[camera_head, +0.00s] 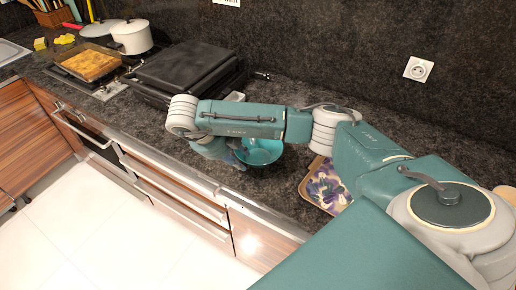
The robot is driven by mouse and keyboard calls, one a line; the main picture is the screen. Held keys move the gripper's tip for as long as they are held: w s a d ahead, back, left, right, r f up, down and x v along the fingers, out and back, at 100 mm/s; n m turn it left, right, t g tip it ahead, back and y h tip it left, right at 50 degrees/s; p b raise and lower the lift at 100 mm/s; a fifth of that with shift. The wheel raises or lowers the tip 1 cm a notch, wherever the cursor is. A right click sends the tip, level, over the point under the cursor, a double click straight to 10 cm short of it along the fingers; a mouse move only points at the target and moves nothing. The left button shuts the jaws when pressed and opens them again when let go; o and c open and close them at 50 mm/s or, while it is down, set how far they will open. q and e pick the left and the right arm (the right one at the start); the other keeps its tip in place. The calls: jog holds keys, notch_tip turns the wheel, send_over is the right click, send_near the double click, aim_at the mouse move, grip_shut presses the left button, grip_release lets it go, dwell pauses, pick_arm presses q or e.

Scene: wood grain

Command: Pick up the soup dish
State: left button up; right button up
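A teal bowl (264,153), which looks like the soup dish, sits on the dark stone counter near its front edge. My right arm reaches across from the right and partly covers the bowl's far rim. My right gripper (238,156) points down at the bowl's left side, close to its rim. Its fingers are small and partly hidden, so I cannot tell whether they touch the bowl or are shut on it. My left gripper is not in view.
A patterned tray (326,187) lies right of the bowl, under my arm. A black closed grill (186,68) stands behind left. Farther left are a white pot (132,37) and a baking dish of food (89,65). A wall with a socket (418,69) bounds the counter.

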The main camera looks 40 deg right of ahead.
jog(key=shift+x, duration=1.15)
jog(key=shift+r, duration=0.15)
grip_shut()
jog(key=shift+w, duration=0.1)
